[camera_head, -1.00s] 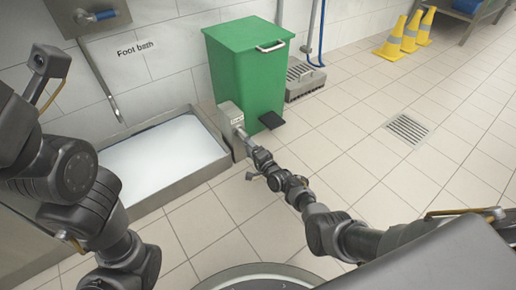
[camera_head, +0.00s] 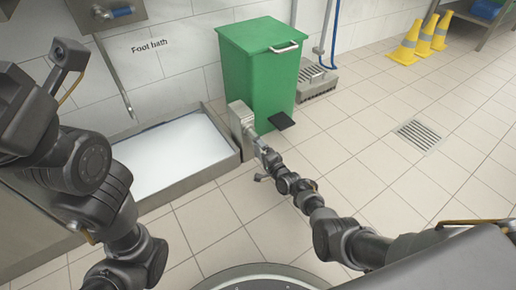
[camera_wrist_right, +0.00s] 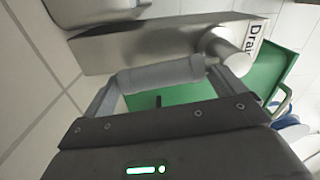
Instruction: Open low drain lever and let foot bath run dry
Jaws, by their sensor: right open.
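The foot bath (camera_head: 150,207) is a low metal basin at the left, holding pale, whitish liquid. A metal drain box (camera_head: 240,118) stands at its right end. In the right wrist view, the box (camera_wrist_right: 140,52) carries a "Drain" label, and a grey cylindrical lever handle (camera_wrist_right: 160,75) lies crosswise ahead of my gripper. My right gripper (camera_head: 255,143) is at the box. In the right wrist view, the open fingers (camera_wrist_right: 165,88) are on either side of the handle's length; contact is unclear. My left arm shows at the left, but its gripper is out of view.
A green bin (camera_head: 260,75) with a black pedal (camera_head: 281,121) stands close behind the drain box. A grey grated unit (camera_head: 316,82) and blue hose are beyond it. Yellow cones (camera_head: 408,42) stand far right. The tiled floor around a floor grate (camera_head: 418,134) is clear.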

